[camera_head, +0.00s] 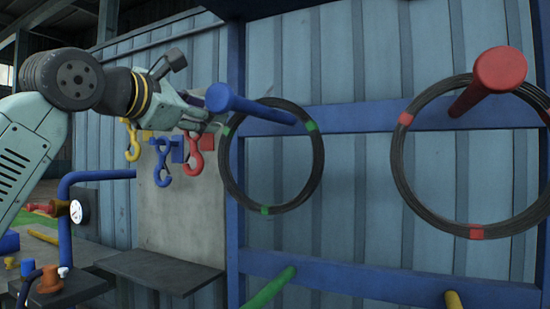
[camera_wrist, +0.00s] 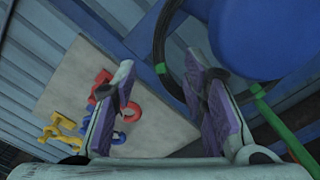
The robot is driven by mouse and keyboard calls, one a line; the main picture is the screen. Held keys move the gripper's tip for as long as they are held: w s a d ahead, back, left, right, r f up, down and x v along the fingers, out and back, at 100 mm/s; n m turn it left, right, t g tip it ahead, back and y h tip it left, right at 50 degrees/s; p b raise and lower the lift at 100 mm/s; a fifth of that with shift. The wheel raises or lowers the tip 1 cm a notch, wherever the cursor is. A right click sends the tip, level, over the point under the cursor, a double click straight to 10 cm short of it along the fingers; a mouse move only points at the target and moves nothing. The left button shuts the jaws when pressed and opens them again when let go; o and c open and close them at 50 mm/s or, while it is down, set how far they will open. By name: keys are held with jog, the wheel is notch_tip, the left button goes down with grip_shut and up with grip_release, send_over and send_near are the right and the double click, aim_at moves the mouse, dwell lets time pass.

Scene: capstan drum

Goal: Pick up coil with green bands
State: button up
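The coil with green bands (camera_head: 229,178) is a black ring hanging on a blue peg (camera_head: 250,108). Its green bands show at upper left, upper right and bottom. My gripper (camera_head: 219,122) is at the coil's upper left side, close to the upper left band. In the wrist view my gripper (camera_wrist: 163,82) has its two purple-padded fingers apart, with nothing held. The coil's dark arc (camera_wrist: 158,46) passes beyond the gap and goes behind the right finger. I cannot tell whether a finger touches it.
A coil with red bands (camera_head: 397,165) hangs on a red peg (camera_head: 497,72) at right. Yellow (camera_head: 132,142), blue (camera_head: 162,165) and red (camera_head: 194,158) hooks hang by a grey panel (camera_head: 180,215) below my gripper. A green peg (camera_head: 268,288) juts out below. Blue rack bars (camera_head: 350,120) run behind.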

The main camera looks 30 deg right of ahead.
aim_at(236, 116)
jog(key=p+x, duration=0.2)
jog(key=x, duration=0.4)
jog(key=shift+d+r, duration=0.1)
jog(key=shift+r, duration=0.05)
jog(key=p+x, duration=0.1)
jog(key=x, duration=0.2)
jog(key=shift+w+d, duration=0.25)
jog(key=shift+d, duration=0.1)
jog(key=shift+w+d, duration=0.25)
grip_shut()
jog(key=shift+p, duration=0.3)
jog(key=shift+r, duration=0.1)
